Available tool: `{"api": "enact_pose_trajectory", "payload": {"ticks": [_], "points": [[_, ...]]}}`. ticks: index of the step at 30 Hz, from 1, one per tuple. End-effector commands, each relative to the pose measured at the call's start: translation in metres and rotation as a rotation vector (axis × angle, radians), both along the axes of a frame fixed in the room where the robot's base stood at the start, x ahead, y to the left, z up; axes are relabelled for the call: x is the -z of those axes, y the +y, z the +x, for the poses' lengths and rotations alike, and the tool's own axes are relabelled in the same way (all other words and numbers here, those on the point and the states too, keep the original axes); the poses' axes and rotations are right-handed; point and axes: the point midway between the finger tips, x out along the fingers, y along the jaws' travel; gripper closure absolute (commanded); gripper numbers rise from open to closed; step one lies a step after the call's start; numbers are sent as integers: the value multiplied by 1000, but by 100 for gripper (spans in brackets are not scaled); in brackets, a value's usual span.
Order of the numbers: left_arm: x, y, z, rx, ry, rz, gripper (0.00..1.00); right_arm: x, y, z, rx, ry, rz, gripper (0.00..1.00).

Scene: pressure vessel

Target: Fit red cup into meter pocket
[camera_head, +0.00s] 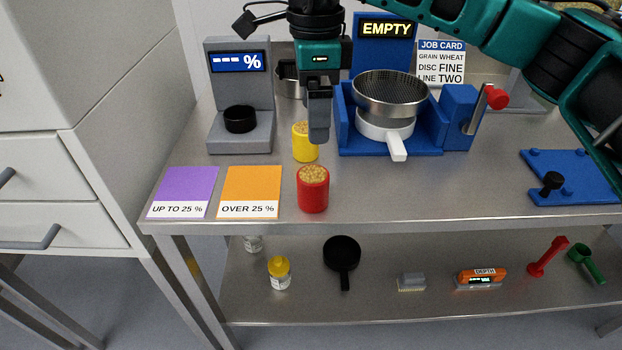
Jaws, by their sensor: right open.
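The red cup (313,194), filled with grain, stands upright on the steel table near its front edge, just right of the orange card. The grey meter (240,90) stands at the back left with "--- %" on its display. Its round black pocket (240,119) sits on the base, and no cup is in it. My right gripper (319,138) points down, open and with no object visible in it, above and behind the red cup. Its fingers overlap in this view and partly cover a yellow cup (301,145). My left gripper is not in view.
Purple (185,187) and orange (250,187) cards lie at front left. A blue station (432,127) with a sieve (390,92) and an "EMPTY" sign stands right of the gripper. A metal container (288,80) stands behind. The front table right of the red cup is clear.

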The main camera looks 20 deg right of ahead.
Motion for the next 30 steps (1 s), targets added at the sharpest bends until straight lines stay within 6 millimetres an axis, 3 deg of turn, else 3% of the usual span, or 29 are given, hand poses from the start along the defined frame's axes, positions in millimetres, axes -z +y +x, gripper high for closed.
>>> {"api": "enact_pose_trajectory", "payload": {"ticks": [9, 17, 25, 30], "points": [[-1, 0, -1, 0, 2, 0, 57, 57, 1, -2, -1, 5, 0, 11], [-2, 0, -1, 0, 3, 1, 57, 78, 1, -3, -2, 4, 2, 11], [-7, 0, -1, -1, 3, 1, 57, 117, 4, -8, -1, 6, 1, 11], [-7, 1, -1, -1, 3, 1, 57, 125, 4, -7, -1, 1, 3, 11]]}}
